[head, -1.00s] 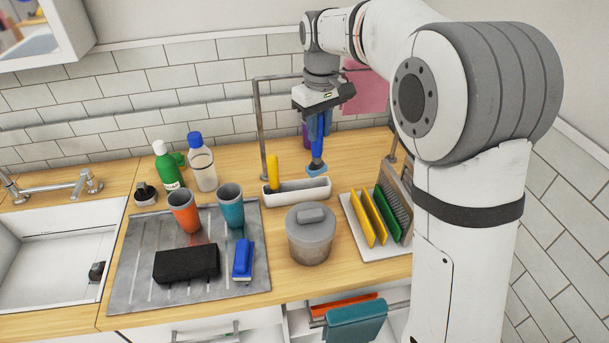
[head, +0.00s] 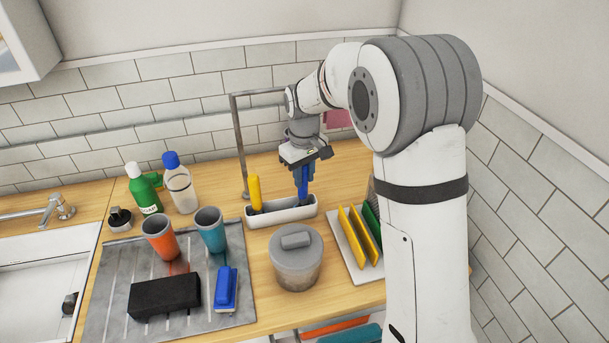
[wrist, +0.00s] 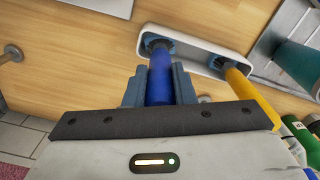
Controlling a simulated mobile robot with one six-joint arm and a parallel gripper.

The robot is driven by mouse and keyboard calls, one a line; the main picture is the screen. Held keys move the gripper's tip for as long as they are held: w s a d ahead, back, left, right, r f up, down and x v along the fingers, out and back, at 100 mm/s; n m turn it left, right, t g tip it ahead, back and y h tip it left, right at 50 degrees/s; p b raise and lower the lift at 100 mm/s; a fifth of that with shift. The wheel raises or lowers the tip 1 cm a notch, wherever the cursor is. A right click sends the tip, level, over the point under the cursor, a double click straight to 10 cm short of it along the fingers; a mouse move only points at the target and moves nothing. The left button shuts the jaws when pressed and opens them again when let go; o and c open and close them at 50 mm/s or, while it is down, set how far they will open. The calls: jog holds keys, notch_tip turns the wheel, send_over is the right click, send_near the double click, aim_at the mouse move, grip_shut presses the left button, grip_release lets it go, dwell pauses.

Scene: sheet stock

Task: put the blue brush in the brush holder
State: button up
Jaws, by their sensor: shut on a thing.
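The blue brush (head: 303,184) is upright in my gripper (head: 303,172), which is shut on its handle. In the wrist view the blue handle (wrist: 160,82) runs between the two fingers of my gripper (wrist: 160,86), and its head end is at the white brush holder (wrist: 204,50). In the head view the brush's lower end is at the right part of the brush holder (head: 282,217). A yellow-handled brush (head: 255,191) stands in the left part of the holder. I cannot tell whether the blue brush touches the holder's floor.
A grey lidded pot (head: 296,262) stands in front of the holder. A rack with yellow and green boards (head: 352,240) is to the right. Teal (head: 210,230) and orange (head: 160,238) cups stand left. A metal rail (head: 239,150) rises behind.

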jog(key=shift+f, duration=0.25)
jog(key=shift+f, duration=0.25)
jog(key=o, duration=1)
jog(key=shift+r, duration=0.1)
